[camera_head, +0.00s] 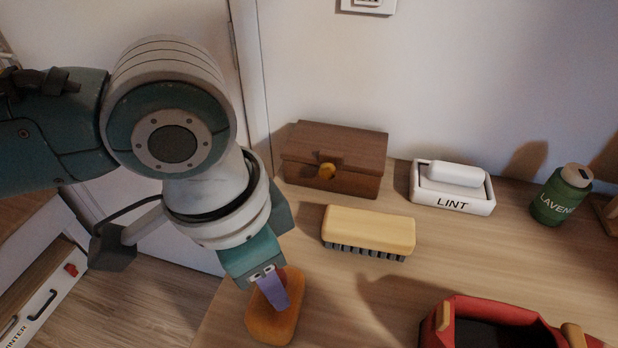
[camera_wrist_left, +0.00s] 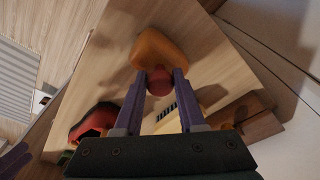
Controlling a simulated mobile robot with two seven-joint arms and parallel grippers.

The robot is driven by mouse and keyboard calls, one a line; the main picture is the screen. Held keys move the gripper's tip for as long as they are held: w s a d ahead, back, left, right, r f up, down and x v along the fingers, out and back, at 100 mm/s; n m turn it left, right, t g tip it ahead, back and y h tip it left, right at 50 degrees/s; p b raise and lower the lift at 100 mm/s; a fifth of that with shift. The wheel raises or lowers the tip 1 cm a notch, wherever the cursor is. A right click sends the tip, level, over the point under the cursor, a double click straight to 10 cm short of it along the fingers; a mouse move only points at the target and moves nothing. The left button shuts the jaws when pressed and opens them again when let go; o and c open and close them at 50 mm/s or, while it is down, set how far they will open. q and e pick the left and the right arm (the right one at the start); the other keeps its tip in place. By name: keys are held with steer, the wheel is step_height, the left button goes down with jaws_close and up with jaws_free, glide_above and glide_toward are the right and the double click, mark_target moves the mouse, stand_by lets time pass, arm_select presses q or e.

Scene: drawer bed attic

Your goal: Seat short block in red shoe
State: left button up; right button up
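The short block (camera_head: 272,320) is an orange, rounded block at the table's near left edge. In the left wrist view the block (camera_wrist_left: 158,46) shows a red knob (camera_wrist_left: 159,83) facing the camera. My left gripper (camera_head: 274,290) points down over the block. Its two purple fingers (camera_wrist_left: 160,82) lie against both sides of the knob. I cannot tell whether the block is clear of the table. The red shoe (camera_head: 455,325) is at the lower right of the head view, dark inside and cut off by the frame. It also shows in the left wrist view (camera_wrist_left: 92,118).
A cream brush (camera_head: 368,228) lies between block and back wall. Behind it is a brown wooden box (camera_head: 335,158) with a yellow knob. A white LINT tray (camera_head: 452,190) and a green bottle (camera_head: 562,196) stand farther right. Bare tabletop lies between block and shoe.

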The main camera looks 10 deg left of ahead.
arm_select(q)
jaws_close()
stand_by(0.9)
